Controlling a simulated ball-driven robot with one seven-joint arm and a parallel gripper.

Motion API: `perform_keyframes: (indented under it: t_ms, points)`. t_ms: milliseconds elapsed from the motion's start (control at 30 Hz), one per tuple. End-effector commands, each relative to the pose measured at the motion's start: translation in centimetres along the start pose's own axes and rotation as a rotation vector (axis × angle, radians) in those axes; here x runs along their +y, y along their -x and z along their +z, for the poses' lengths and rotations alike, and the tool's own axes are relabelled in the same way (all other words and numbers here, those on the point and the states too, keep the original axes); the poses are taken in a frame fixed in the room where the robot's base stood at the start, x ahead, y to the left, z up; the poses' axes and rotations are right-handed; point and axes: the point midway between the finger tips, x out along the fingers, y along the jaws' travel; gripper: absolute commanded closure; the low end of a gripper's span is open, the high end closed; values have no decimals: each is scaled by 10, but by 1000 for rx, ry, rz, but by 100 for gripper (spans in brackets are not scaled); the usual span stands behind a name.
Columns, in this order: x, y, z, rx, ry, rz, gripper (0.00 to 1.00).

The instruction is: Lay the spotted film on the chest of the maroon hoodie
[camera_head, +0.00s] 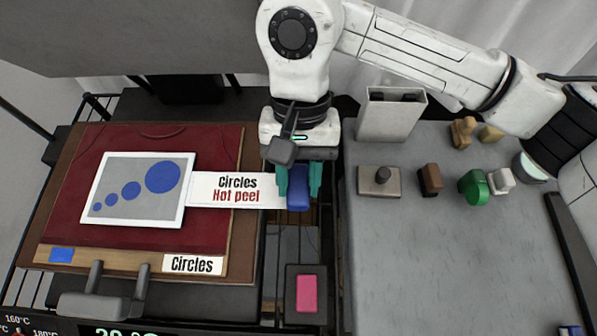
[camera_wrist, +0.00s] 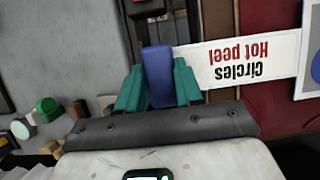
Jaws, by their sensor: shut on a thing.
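The spotted film (camera_head: 140,188) is a grey sheet with a white border and several blue circles of different sizes. Its white tag, reading "Circles Hot peel" (camera_head: 236,189), runs right to a blue grip block. My gripper (camera_head: 298,188), with teal fingers, is shut on that block; the wrist view shows the block (camera_wrist: 158,77) between the fingers. The film is over the middle of the maroon hoodie (camera_head: 215,150), turned slightly; I cannot tell whether it touches the cloth. Only a corner of the film (camera_wrist: 312,70) shows in the wrist view.
The hoodie lies on a brown board with a "Circles" label (camera_head: 192,264) and a blue patch (camera_head: 61,254) along its front edge. A pink block (camera_head: 306,293) sits in a dark holder. The grey table (camera_head: 440,270) at right holds several small objects at the back; its front is mostly clear.

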Motion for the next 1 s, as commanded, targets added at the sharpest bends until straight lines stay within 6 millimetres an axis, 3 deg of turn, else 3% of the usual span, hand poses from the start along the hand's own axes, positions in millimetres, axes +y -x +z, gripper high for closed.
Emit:
perform_keyframes:
  t_ms: [600,633,900,1000]
  points:
    - [0,-9,-4,0,0,0,95]
    - [0,-8,-3,0,0,0,62]
    - [0,-8,-3,0,0,0,36]
    - [0,-8,-3,0,0,0,35]
